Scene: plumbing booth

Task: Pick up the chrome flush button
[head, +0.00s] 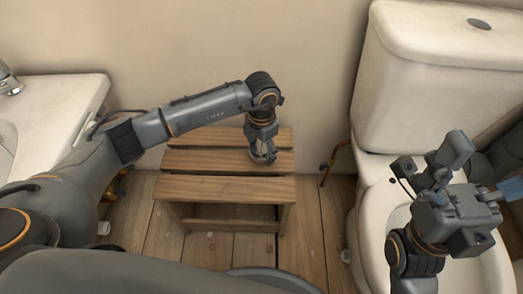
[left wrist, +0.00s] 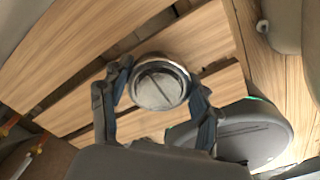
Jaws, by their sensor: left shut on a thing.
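The chrome flush button (left wrist: 160,84) is a round, silvery disc with a line across its face. In the left wrist view it sits between the two fingers of my left gripper (left wrist: 158,100), which is shut on it. In the head view my left gripper (head: 263,155) points down over the wooden step stool (head: 225,188); the button is small and mostly hidden by the fingers there. I cannot tell whether it still touches the slats.
The toilet (head: 365,215) stands at right, its tank lid (head: 430,28) with a dark oval spot (head: 479,24) on top. A red-handled pipe valve (head: 327,167) is on the wall between stool and toilet. A white sink (head: 75,90) is at left. Plank floor (head: 312,225) shows around the stool.

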